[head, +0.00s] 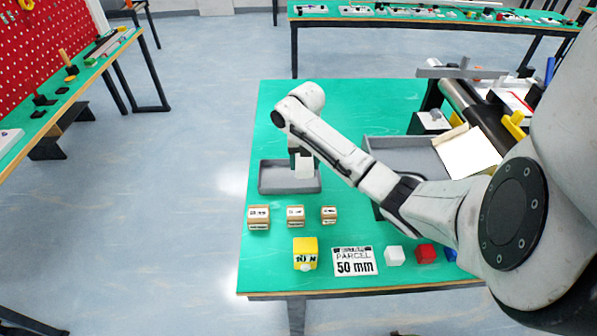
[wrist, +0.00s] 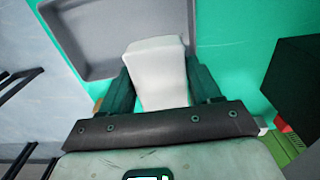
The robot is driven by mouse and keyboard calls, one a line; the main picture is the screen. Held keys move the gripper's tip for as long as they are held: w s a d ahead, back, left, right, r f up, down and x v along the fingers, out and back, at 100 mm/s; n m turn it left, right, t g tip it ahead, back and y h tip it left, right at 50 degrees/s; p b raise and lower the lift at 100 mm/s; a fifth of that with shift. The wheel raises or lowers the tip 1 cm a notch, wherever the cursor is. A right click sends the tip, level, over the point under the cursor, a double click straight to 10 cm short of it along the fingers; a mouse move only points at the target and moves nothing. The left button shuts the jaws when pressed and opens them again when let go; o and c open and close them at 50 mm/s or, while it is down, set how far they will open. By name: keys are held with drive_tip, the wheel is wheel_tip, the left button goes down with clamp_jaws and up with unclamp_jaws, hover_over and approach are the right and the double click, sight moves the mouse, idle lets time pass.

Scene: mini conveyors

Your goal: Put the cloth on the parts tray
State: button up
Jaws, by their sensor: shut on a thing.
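The white cloth (head: 304,168) hangs from my gripper (head: 300,153), which points down and is shut on it. In the wrist view the cloth (wrist: 157,72) lies between the two dark fingers of my gripper (wrist: 158,82). A small grey tray (head: 268,189) with low walls lies on the green table under and around the cloth in the head view. Its grey wall and floor (wrist: 75,35) also show in the wrist view, just beyond the cloth. I cannot tell whether the cloth touches the tray floor.
A larger grey tray (head: 400,146) lies to the right, partly behind my arm. Several small wooden blocks (head: 295,215), a yellow cube (head: 305,253), a parcel card (head: 354,261), a white cube (head: 394,256) and a red cube (head: 426,253) stand nearer. A conveyor (head: 470,105) is at right.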

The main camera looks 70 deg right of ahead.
sight(298, 164)
drive_tip(key=w+f, duration=0.1)
drive_tip(key=w+d+f, duration=0.1)
drive_tip(key=f, duration=0.1)
drive_tip(key=d+f, duration=0.1)
drive_tip(key=shift+w+d+f, duration=0.2)
drive_tip(key=shift+w+f, duration=0.05)
drive_tip(key=shift+w, duration=0.15)
drive_tip(key=shift+f, duration=1.55)
drive_tip(key=shift+f, duration=0.2)
drive_tip(key=o, duration=1)
drive_tip(key=shift+r, duration=0.1)
